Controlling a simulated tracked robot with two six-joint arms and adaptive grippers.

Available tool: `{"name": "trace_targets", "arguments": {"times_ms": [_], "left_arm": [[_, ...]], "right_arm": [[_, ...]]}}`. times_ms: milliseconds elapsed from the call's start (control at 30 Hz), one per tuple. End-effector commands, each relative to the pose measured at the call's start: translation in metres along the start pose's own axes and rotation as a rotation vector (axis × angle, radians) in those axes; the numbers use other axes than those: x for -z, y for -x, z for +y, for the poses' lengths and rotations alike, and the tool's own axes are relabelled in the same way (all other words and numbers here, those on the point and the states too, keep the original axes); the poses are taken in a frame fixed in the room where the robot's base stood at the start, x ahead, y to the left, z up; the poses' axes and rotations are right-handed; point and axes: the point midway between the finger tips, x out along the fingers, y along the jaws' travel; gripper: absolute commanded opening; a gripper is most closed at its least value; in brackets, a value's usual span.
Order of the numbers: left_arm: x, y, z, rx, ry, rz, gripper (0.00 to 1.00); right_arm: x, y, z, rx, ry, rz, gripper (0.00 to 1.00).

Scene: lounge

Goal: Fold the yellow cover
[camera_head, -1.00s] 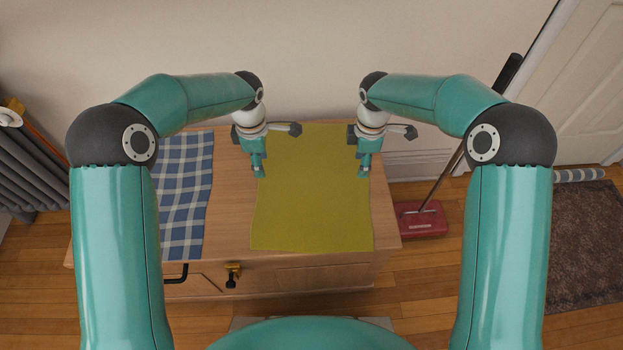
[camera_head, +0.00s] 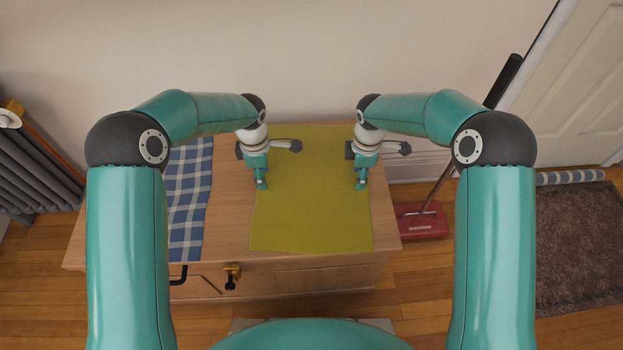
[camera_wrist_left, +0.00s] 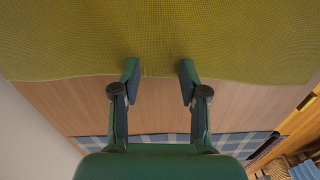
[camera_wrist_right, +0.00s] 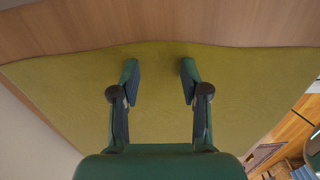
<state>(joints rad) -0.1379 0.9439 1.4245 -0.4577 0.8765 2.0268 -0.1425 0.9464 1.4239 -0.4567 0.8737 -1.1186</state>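The yellow cover (camera_head: 312,215) lies flat and spread out on the wooden chest, its front edge slightly wavy. My left gripper (camera_head: 262,184) is at the cover's left edge. In the left wrist view its fingers (camera_wrist_left: 159,69) are apart and empty, with the edge of the cover (camera_wrist_left: 160,35) passing near the fingertips. My right gripper (camera_head: 361,185) is over the cover just inside its right edge. In the right wrist view its fingers (camera_wrist_right: 159,71) are apart, with only flat cover (camera_wrist_right: 158,115) between them. Whether the fingertips touch the cloth is not clear.
The wooden chest (camera_head: 230,215) has a bare strip left of the cover. A blue-and-white checked cloth (camera_head: 188,205) lies further left, partly behind my left arm. A wall stands behind. A red sweeper (camera_head: 421,220) stands on the floor to the right.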

Motion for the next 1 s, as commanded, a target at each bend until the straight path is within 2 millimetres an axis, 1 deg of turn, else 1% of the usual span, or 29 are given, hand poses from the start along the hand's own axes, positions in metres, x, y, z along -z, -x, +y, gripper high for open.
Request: {"name": "trace_targets", "arguments": {"times_ms": [33, 67, 467, 500, 1000], "left_arm": [[0.0001, -0.0004, -0.0003, 0.001, 0.0, 0.0, 0.36], [0.0002, -0.0004, -0.0003, 0.001, 0.0, 0.0, 0.34], [0.0006, -0.0018, -0.0007, 0.002, 0.0, 0.0, 0.0], [0.0006, -0.0021, -0.0007, 0.002, 0.001, 0.0, 0.0], [0.0008, -0.0027, -0.0011, 0.003, 0.001, 0.001, 0.0]], "right_arm": [[0.0001, -0.001, -0.0005, 0.002, 0.001, 0.0, 0.37], [0.0002, -0.0011, -0.0005, 0.002, 0.001, 0.0, 0.34], [0.0004, -0.003, -0.0008, 0.003, 0.002, 0.0, 0.01], [0.0004, -0.0033, -0.0008, 0.003, 0.002, 0.0, 0.0], [0.0005, -0.0048, -0.0017, 0.006, 0.002, -0.001, 0.0]]}}
